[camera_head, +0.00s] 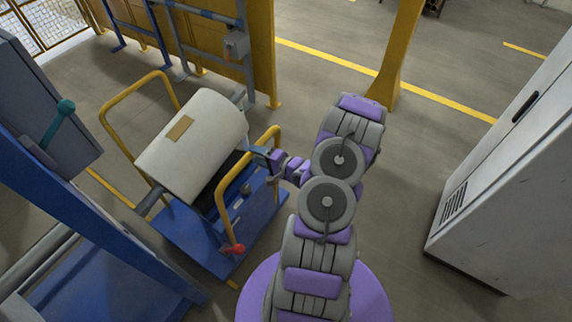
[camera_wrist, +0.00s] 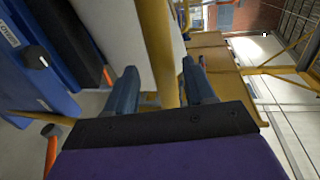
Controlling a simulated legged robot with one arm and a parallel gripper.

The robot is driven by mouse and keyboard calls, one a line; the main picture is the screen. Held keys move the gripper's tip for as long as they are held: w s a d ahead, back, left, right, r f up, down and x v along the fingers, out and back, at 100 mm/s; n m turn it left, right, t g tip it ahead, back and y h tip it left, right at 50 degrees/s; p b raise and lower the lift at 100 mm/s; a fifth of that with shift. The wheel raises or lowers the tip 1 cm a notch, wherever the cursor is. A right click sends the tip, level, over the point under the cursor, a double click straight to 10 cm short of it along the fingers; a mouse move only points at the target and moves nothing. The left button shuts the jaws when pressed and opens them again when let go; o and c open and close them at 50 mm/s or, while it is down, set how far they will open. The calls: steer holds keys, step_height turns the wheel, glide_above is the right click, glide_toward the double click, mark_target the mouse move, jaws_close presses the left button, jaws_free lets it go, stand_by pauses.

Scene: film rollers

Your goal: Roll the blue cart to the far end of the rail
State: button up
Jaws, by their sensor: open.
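The blue cart (camera_head: 190,236) stands at the left in the head view, with yellow tube handles (camera_head: 103,118) at both ends and a large white film roll (camera_head: 205,140) lying on it. My gripper (camera_head: 263,153) is at the cart's near right handle. In the wrist view, the yellow handle bar (camera_wrist: 160,45) runs between the two spread fingers of my gripper (camera_wrist: 162,85). The fingers look apart from the bar, though contact is hard to judge.
A yellow panel (camera_head: 215,45) and a yellow post (camera_head: 398,55) stand behind. A white cabinet (camera_head: 510,170) is at the right. Open floor lies between post and cabinet.

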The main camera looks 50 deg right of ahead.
steer(key=p+v, duration=0.1)
steer(key=v, duration=1.2)
steer(key=shift+d, duration=0.2)
steer(key=shift+w+f, duration=0.1)
stand_by(0.3)
